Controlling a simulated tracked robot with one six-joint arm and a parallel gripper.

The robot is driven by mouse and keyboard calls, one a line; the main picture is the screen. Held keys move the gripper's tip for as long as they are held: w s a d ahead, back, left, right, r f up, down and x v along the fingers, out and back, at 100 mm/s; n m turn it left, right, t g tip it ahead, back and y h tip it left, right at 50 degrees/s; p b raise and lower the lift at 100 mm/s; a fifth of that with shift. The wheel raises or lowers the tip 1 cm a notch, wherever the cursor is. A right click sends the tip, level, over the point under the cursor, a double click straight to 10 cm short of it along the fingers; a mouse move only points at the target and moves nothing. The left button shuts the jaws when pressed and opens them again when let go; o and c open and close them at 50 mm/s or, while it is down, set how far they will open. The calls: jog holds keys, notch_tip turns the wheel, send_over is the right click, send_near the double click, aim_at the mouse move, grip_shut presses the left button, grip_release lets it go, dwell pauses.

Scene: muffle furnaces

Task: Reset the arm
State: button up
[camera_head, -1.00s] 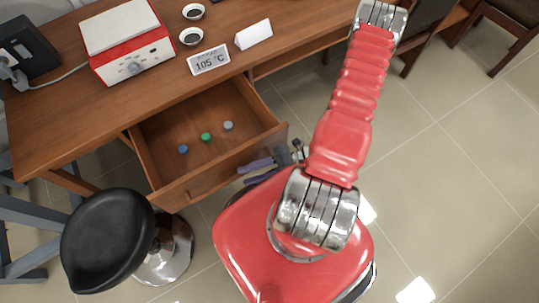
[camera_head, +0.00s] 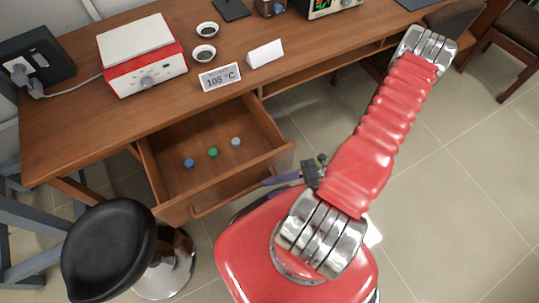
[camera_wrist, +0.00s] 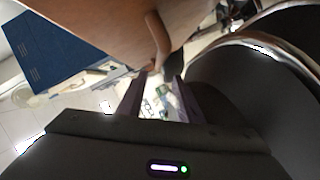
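My red arm with silver joints reaches up to the right in the head view, over the floor in front of the desk. My gripper (camera_head: 283,179) is low beside the arm, near the right end of the open drawer (camera_head: 272,158), and is partly hidden by the arm. In the wrist view the two dark fingers of my gripper (camera_wrist: 156,95) stand apart with nothing held between them. The wooden drawer handle (camera_wrist: 158,38) shows just beyond the fingers.
The drawer holds a blue, a green and a grey cap (camera_head: 236,141). A black stool (camera_head: 108,250) stands at lower left. The desk (camera_head: 70,120) carries a red-and-white device (camera_head: 140,60), a 105 °C sign (camera_head: 220,77) and small dishes. Open floor lies at right.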

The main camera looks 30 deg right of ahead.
jog(key=shift+r, duration=0.1)
jog(key=w+d+r+n+g+h, duration=0.1)
jog(key=w+r+n+g+h, duration=0.25)
jog(key=r+n, duration=0.7)
jog(key=w+d+r+n+g+h, duration=0.1)
jog(key=w+r+n+g+h, duration=0.45)
jog(key=n, duration=0.85)
jog(key=s+a+r+n+t+h, duration=0.1)
jog(key=a+r+n+t+h, duration=0.1)
jog(key=r+n, duration=0.9)
jog(key=s+a+r+n+t+h, duration=0.1)
jog(key=a+r+n+t+h, duration=0.2)
jog(key=r+n, duration=0.8)
notch_tip(320, 180, up, 3)
jog(key=a+t, duration=0.2)
jog(key=t, duration=0.1)
jog(key=shift+s+a, duration=0.15)
jog(key=shift+a, duration=0.1)
jog(key=shift+n, duration=0.25)
